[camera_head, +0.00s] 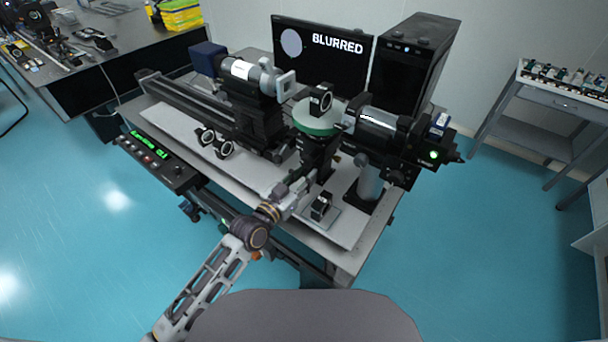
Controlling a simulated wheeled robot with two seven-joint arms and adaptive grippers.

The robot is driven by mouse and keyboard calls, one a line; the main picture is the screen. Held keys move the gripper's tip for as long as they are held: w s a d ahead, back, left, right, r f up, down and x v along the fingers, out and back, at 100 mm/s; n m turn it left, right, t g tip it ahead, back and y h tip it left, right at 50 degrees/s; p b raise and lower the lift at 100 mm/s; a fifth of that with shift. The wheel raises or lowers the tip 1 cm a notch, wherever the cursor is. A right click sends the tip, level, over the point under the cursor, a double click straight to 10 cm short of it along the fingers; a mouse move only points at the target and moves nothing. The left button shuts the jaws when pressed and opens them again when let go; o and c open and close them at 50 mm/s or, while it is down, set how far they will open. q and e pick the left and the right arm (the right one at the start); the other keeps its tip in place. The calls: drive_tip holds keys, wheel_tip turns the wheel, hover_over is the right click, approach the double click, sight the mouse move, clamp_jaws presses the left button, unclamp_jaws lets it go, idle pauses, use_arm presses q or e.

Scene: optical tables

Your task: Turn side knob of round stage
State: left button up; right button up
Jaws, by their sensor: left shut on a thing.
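The round stage (316,118) has a pale disc with a green rim and sits on a dark post near the middle of the optical bench. A small black ring-shaped mount (320,99) stands upright on its top. My left gripper (306,182) reaches in from below and is shut at the near side of the stage's dark post, below the disc. The side knob is hidden by the fingers. My right gripper is out of view.
A monitor (322,52) reading "BLURRED" and a black computer tower (416,62) stand behind the bench. A silver-black cylinder unit (378,128) is close on the right. A lens mount (321,206) stands just right of my gripper. A control box (155,160) is at the left edge.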

use_arm(q)
drive_tip(key=o, duration=1)
drive_tip(key=shift+v, duration=6)
